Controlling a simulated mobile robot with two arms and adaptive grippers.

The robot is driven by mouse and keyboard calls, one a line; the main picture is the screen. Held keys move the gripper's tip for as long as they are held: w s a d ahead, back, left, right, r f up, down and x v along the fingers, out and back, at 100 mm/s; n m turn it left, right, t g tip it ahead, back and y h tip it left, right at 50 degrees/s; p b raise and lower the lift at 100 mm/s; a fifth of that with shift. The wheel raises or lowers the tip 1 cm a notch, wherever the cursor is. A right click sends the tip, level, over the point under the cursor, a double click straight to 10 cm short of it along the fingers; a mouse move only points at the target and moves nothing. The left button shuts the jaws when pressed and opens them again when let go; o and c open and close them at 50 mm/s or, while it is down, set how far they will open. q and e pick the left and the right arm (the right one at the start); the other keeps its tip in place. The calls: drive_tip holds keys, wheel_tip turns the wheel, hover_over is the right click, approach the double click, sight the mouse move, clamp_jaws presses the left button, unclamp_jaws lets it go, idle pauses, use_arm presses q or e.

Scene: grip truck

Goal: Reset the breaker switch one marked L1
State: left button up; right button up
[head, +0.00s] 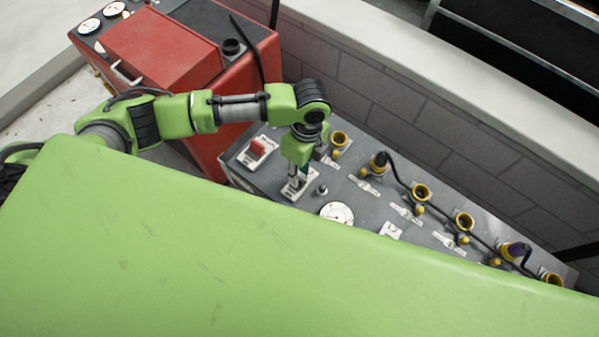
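The grey panel (375,205) carries a row of switches and sockets. A red rocker switch (258,146) on a white plate sits at its upper left corner. A second white switch plate (289,195) lies to the right of and nearer than the red one. My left gripper (296,184) points down at this second plate, with its fingertips at or just above it. The fingers hide the switch lever there, and I cannot tell whether they touch it. Labels are too small to read, so I cannot tell which switch is L1. My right gripper is out of view.
A round gauge (337,213) and a small dark knob (322,189) sit close right of my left gripper. Several yellow-ringed sockets (420,191) and a black cable (399,178) run along the panel. A red machine (166,50) stands behind left; a brick wall (400,120) is behind.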

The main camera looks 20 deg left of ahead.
use_arm(q)
drive_tip(key=shift+s+f, duration=0.1)
drive_tip(key=shift+f, duration=0.65)
clamp_jaws()
